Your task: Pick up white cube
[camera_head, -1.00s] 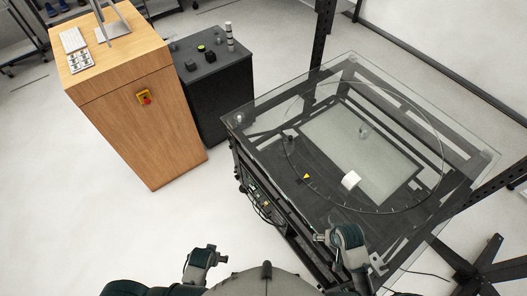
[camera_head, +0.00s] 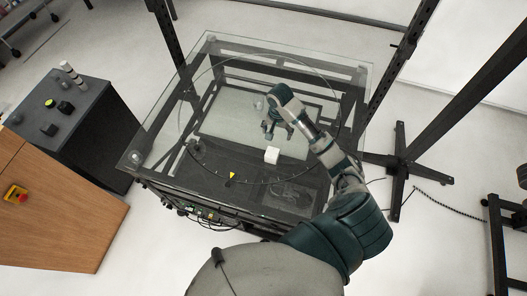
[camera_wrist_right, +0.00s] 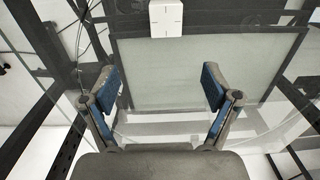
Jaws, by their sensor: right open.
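The white cube (camera_head: 271,155) rests on the glass top of the turntable (camera_head: 215,165), near the middle of the table. In the right wrist view the cube (camera_wrist_right: 166,18) shows at the top edge, beyond the fingertips and partly cut off by the frame. My right gripper (camera_head: 276,134) is above the glass, just behind and above the cube in the head view, and apart from it. Its fingers (camera_wrist_right: 161,90) are spread wide with nothing between them. My left gripper is not in view.
A small clear object (camera_head: 258,105) is on the glass behind the cube. A yellow marker (camera_head: 232,175) sits near the ring's front. Dark upright posts (camera_head: 167,40) stand around the table. A dark cabinet (camera_head: 85,125) and a wooden cabinet (camera_head: 60,215) are at left.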

